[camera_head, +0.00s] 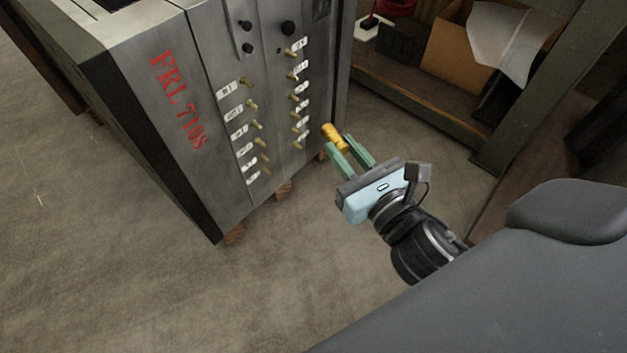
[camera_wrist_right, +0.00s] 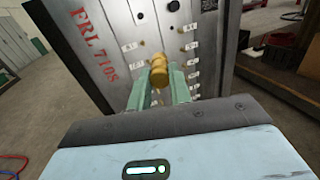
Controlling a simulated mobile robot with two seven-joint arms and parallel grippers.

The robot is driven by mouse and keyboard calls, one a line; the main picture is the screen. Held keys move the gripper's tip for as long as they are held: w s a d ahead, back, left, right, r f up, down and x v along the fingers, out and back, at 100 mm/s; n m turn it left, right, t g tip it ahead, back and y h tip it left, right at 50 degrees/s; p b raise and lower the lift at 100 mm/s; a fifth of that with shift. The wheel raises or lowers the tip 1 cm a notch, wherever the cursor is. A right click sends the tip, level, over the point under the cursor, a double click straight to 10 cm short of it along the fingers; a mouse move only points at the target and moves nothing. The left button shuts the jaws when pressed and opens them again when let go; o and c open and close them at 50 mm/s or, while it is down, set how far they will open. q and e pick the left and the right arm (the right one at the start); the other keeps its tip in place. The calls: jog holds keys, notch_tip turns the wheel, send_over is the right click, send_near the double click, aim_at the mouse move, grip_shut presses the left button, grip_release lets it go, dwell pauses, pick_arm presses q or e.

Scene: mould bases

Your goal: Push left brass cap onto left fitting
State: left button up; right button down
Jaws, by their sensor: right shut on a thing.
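A brass cap (camera_head: 334,137) is held between the green fingers of my right gripper (camera_head: 350,150). In the right wrist view the cap (camera_wrist_right: 159,70) sits between the fingertips of the gripper (camera_wrist_right: 160,82), in front of the mould's face. The steel mould base (camera_head: 185,120) with red lettering carries two columns of small brass fittings with white labels. The left column includes a fitting (camera_head: 256,125); the right column includes a fitting (camera_head: 295,97). The cap is to the right of both columns in the head view and appears apart from the fittings. My left gripper is not in view.
A shelf (camera_head: 430,90) with a cardboard box (camera_head: 462,45) and a red item (camera_head: 395,6) stands behind at the right. Wooden blocks (camera_head: 234,234) lie under the mould base. The concrete floor (camera_head: 250,300) in front is clear.

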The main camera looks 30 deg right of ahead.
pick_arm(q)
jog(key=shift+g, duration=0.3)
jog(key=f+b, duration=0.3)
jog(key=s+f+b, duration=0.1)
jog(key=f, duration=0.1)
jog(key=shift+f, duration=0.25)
pick_arm(e)
jog(key=w+f+n+y, duration=0.1)
jog(key=w+f, duration=0.4)
jog(key=f, duration=0.6)
jog(key=w+f+n+g+y, duration=0.1)
jog(key=w+f+y, duration=0.3)
jog(key=f, duration=0.7)
jog(key=shift+w+a+n+y, duration=0.3)
jog(key=shift+w+a+n, duration=0.1)
jog(key=shift+n, duration=0.4)
pick_arm(q)
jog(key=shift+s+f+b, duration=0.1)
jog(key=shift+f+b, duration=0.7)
jog(key=shift+b, duration=0.3)
pick_arm(e)
jog(key=x, duration=0.9)
jog(key=shift+w, duration=0.15)
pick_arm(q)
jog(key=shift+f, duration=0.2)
pick_arm(e)
jog(key=shift+w+a+f, duration=0.1)
jog(key=shift+w+f, duration=0.05)
jog(key=shift+w, duration=0.05)
